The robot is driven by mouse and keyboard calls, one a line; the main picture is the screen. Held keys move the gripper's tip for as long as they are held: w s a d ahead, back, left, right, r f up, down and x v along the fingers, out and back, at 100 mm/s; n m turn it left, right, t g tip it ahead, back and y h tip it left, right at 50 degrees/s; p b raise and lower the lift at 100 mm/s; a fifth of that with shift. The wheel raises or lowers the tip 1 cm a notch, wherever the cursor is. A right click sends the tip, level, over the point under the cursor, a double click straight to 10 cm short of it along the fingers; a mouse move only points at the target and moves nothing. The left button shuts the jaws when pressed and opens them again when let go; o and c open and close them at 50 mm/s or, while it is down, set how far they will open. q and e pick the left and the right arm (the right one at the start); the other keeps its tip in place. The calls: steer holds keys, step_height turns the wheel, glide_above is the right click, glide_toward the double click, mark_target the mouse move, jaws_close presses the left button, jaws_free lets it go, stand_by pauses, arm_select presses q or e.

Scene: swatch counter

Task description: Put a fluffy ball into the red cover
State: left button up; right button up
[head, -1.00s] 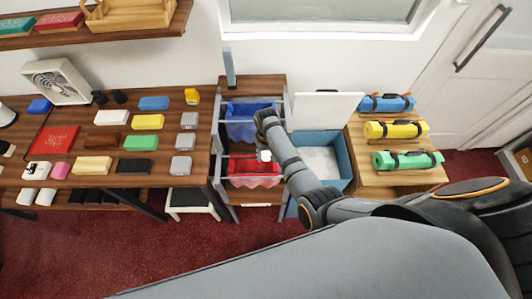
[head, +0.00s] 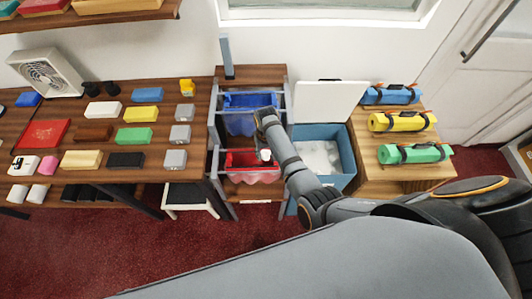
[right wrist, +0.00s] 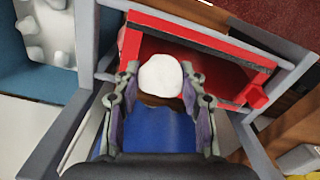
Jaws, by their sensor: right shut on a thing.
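My right gripper (head: 264,147) is shut on a white fluffy ball (head: 265,155). In the right wrist view the ball (right wrist: 160,76) sits between the two fingertips (right wrist: 160,88). The red cover (head: 237,159) hangs in the near part of a grey-railed rack, with its mouth open. The gripper and ball are over the red cover, near its edge closest to the blue cover (head: 240,122). In the right wrist view the red rim (right wrist: 215,40) surrounds a dark opening beyond the ball. The ball appears above the opening; its exact height is unclear. My left gripper is out of view.
A blue box (head: 345,155) with an upright white lid (head: 328,101) holds more white balls, right of the rack. Rolled mats (head: 402,121) lie on a wooden stand farther right. A table (head: 60,130) with coloured blocks stands left. Grey rails (head: 214,130) border the covers.

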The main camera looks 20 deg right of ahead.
steer(key=shift+f, duration=0.2)
steer(key=o, duration=0.8)
steer(key=o, duration=0.5)
steer(key=shift+o, duration=0.2)
steer(key=shift+r, duration=0.1)
step_height(320, 180, up, 6)
steer(key=p, duration=0.7)
stand_by(0.5)
